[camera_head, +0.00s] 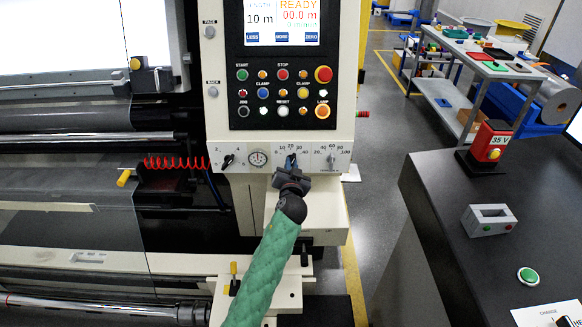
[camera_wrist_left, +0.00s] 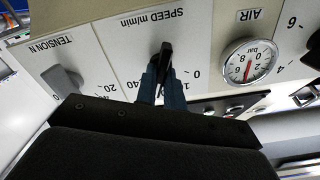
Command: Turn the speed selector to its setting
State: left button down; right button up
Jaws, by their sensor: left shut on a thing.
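The speed selector is a black bar knob that shows in the left wrist view (camera_wrist_left: 166,57), under the upside-down "SPEED m/min" lettering. Its scale numbers lie around it, with a 0 to its right and a 40 to its left. The mark it points to cannot be read. My left gripper (camera_wrist_left: 162,82) is shut on the knob, with a dark blue finger on either side. In the head view, my left gripper (camera_head: 291,172) reaches up to the panel from below and mostly hides the knob. My right gripper is not in view.
The air gauge (camera_head: 258,158) and another black knob (camera_head: 228,160) sit left of the selector. The grey tension knob (camera_head: 331,158) is close on its right. Push buttons and a screen (camera_head: 282,22) are above. A dark bench (camera_head: 450,185) stands at the right.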

pick_arm(q)
jog(key=shift+m, duration=0.6)
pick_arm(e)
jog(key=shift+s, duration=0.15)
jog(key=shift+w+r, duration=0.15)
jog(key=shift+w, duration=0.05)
pick_arm(q)
jog(key=c, duration=1.5)
grip_release()
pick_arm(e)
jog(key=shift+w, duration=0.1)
